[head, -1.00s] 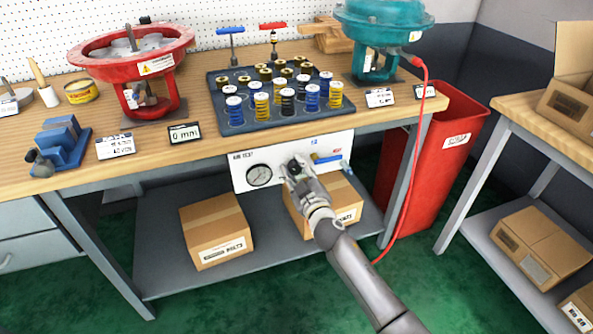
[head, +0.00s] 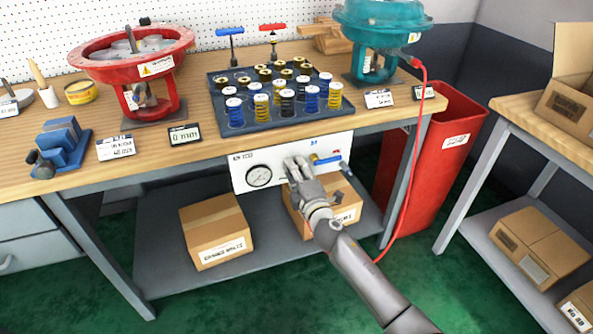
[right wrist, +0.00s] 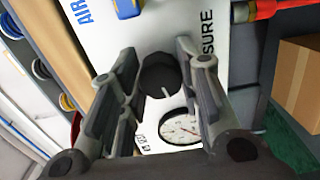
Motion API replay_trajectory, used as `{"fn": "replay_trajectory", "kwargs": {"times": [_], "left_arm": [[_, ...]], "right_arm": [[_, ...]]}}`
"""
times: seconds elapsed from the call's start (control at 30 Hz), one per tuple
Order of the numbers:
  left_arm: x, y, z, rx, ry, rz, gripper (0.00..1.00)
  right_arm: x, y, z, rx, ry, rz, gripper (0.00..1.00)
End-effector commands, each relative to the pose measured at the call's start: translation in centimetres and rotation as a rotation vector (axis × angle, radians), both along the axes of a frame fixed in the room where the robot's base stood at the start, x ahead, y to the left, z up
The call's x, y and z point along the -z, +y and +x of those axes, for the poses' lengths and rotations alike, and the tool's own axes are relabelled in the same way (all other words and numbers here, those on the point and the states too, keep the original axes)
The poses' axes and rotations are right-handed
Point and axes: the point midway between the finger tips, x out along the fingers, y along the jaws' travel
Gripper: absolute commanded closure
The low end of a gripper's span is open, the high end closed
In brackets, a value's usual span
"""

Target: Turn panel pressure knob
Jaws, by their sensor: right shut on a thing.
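The white pressure panel (head: 240,181) hangs under the front edge of the workbench. It carries a round gauge (head: 259,176), which also shows in the right wrist view (right wrist: 181,130). The black pressure knob (right wrist: 160,80) with a white pointer mark sits between the fingers of my right gripper (right wrist: 156,66) in that view. In the head view my right gripper (head: 297,166) is at the panel, right of the gauge, shut on the knob and hiding it. My left gripper is not in view.
A blue-handled valve (head: 327,160) sits on the panel just right of my gripper. Cardboard boxes (head: 215,230) stand on the shelf below. A red hose (head: 405,190) hangs at the right beside a red bin (head: 455,165). The workbench top (head: 215,150) lies above the panel.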

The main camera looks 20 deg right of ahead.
Motion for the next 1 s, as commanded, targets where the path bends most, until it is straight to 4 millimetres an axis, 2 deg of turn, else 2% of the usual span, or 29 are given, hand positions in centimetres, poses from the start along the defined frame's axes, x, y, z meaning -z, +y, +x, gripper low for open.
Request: {"fn": "replay_trajectory", "kwargs": {"times": [0.47, 1.0], "left_arm": [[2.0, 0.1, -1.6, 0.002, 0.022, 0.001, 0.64], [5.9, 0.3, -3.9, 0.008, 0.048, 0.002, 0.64]], "right_arm": [[0.0, 0.0, 0.0, -0.001, -0.013, -0.456, 0.92], [0.0, 0.1, -0.1, -0.003, -0.029, -0.939, 0.92]]}}
